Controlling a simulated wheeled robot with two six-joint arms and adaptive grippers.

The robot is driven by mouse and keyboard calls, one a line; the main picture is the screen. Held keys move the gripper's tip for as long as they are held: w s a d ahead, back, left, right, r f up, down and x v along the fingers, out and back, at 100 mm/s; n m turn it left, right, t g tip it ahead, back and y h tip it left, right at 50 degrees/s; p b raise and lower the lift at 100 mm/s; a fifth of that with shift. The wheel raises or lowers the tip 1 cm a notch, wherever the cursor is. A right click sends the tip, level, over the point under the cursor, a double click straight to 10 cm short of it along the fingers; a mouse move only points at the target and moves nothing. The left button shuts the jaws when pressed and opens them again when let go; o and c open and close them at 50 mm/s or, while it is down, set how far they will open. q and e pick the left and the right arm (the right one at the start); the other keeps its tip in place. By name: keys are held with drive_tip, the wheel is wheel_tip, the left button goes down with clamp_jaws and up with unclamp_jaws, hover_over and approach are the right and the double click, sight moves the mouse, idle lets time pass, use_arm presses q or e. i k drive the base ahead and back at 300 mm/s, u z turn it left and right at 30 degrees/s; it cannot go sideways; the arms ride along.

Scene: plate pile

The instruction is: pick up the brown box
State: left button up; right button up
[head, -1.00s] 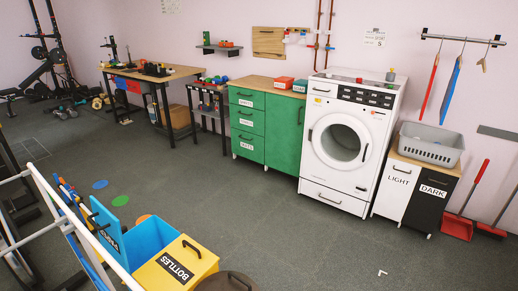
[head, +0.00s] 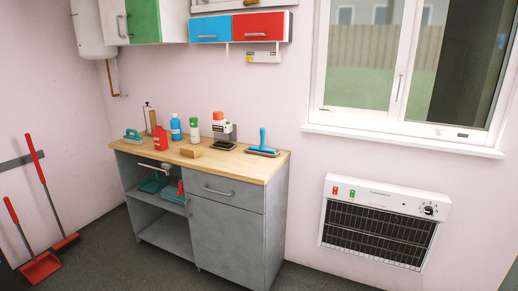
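A small light-brown block (head: 190,152) lies on the wooden top of the grey cabinet (head: 230,230), near its front edge. It may be a box or a sponge; it is too small to tell. No larger brown box shows in the head view now. Neither of my grippers is in view.
On the countertop (head: 262,170) stand a red container (head: 160,139), blue bottle (head: 176,128), white-green bottle (head: 194,130) and blue-handled squeegee (head: 263,146). A heater (head: 380,222) hangs on the right wall. A red broom and dustpan (head: 40,268) stand at left. Floor shows at lower left.

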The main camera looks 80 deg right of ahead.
sight(193, 151)
drive_tip(key=z, duration=2.5)
drive_tip(key=i, duration=0.5)
drive_tip(key=z, duration=0.75)
drive_tip(key=i, duration=1.1)
drive_tip(key=z, duration=0.05)
